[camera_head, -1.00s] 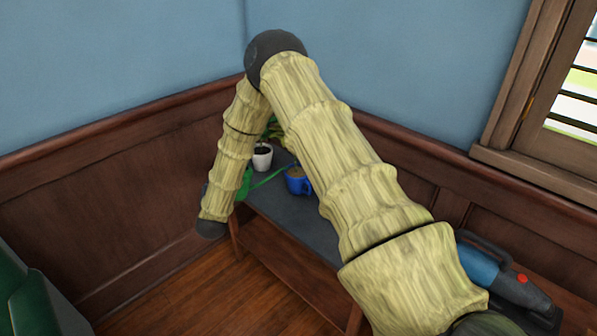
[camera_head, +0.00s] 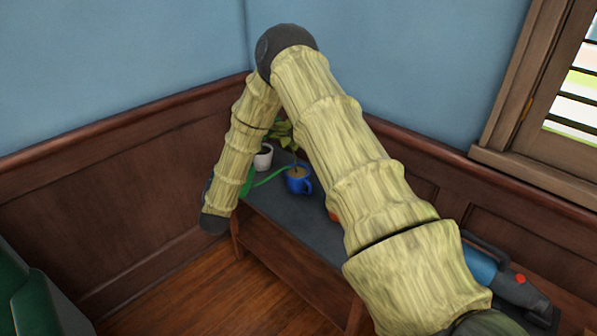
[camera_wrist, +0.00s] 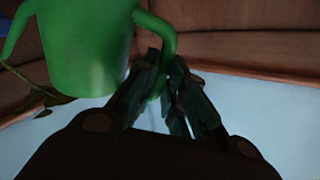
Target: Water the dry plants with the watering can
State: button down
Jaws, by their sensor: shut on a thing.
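The green watering can (camera_wrist: 88,45) shows in the wrist view, with its handle (camera_wrist: 167,38) between the fingers of my gripper (camera_wrist: 163,88), which is shut on it. In the head view only a bit of the can's body (camera_head: 247,182) and its thin spout (camera_head: 268,178) show beside my forearm. The spout points right, near the blue mug-shaped pot (camera_head: 298,183) with brown content. A white pot (camera_head: 263,160) with dark content stands behind, with green leaves (camera_head: 283,134) by it. My arm hides the gripper in the head view. I see no water.
The pots stand on a dark-topped wooden bench (camera_head: 290,213) in the corner. An orange thing (camera_head: 333,216) is mostly hidden by my arm. A blue and black appliance (camera_head: 495,273) lies at the right. A green seat (camera_head: 35,305) is at the lower left.

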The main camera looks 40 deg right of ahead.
jog(key=shift+s+d+r+m+p, duration=0.1)
jog(key=shift+d+r+m+p, duration=0.15)
jog(key=shift+r, duration=0.3)
jog(key=shift+s+d+r+m+p, duration=0.15)
jog(key=shift+d+r+p, duration=0.15)
jog(key=shift+r, duration=0.2)
dwell(1.9)
jog(key=w+a+f+n+b, duration=0.1)
jog(key=a+f+n+b, duration=0.2)
jog(key=f, duration=0.5)
jog(key=shift+w+a+f+b, duration=0.2)
jog(key=shift+w+a+b, duration=0.2)
jog(key=shift+b, duration=0.35)
jog(key=shift+s+a+f+n, duration=0.1)
jog(key=shift+n, duration=0.2)
jog(key=shift+w+a+f+n+h+b, duration=0.3)
jog(key=shift+a+f+n+b, duration=0.1)
jog(key=shift+f+n, duration=0.35)
notch_tip(320, 180, up, 5)
jog(key=p, duration=0.3)
jog(key=s+a+r+n+t+y+p, duration=0.2)
jog(key=s+a+n+y+p, duration=0.3)
jog(key=s+a+y, duration=0.4)
jog(key=s+a+n+t, duration=0.1)
jog(key=s+a, duration=0.5)
jog(key=shift+s+n+y, duration=0.25)
jog(key=shift+n+y, duration=0.1)
jog(key=shift+y, duration=0.05)
